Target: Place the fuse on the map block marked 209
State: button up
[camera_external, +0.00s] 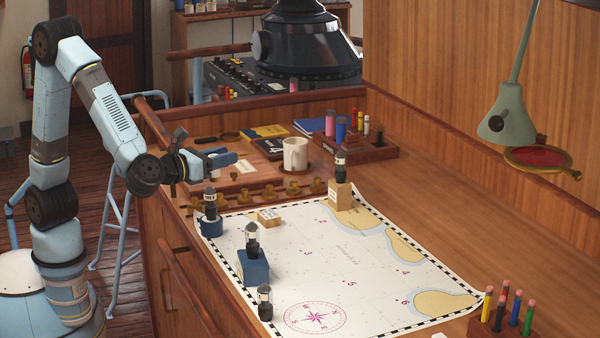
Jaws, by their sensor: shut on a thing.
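My gripper (213,160) reaches in from the left, over the near left edge of the wooden desk, behind the map (330,245). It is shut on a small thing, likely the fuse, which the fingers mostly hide. Black lantern-shaped pieces stand on a blue block (254,269) and a tan block (341,197) on the map, and on another blue block (209,227) at its left corner. A low tan block (269,217) with a pale label is bare on top. The block markings are too small to read.
A white mug (296,154) stands behind the map, near a row of brass pegs (270,192). A black piece (265,303) stands at the map's near edge. A rack of coloured cylinders (358,149) is farther back. A green lamp (507,120) overhangs the right. The map's middle is clear.

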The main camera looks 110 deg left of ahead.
jog(key=s+a+r+n+g+y, duration=0.1)
jog(key=s+a+n+g, duration=0.15)
jog(key=s+a, duration=0.4)
jog(key=s+a+n+g+y, duration=0.1)
jog(key=s+a+n+g, duration=0.2)
jog(key=a, duration=0.7)
jog(key=m, duration=0.1)
send_over(269, 218)
jog(key=s+a, duration=0.1)
jog(key=a, duration=0.3)
jog(key=shift+g, duration=0.35)
notch_tip(269, 218, down, 14)
jog(key=shift+s+a+f, duration=0.1)
jog(key=shift+s+a, duration=0.05)
jog(key=shift+w+a+f, duration=0.15)
jog(key=shift+w+f, duration=0.25)
jog(key=shift+f, duration=0.15)
notch_tip(269, 218, down, 3)
jog(key=shift+r, duration=0.1)
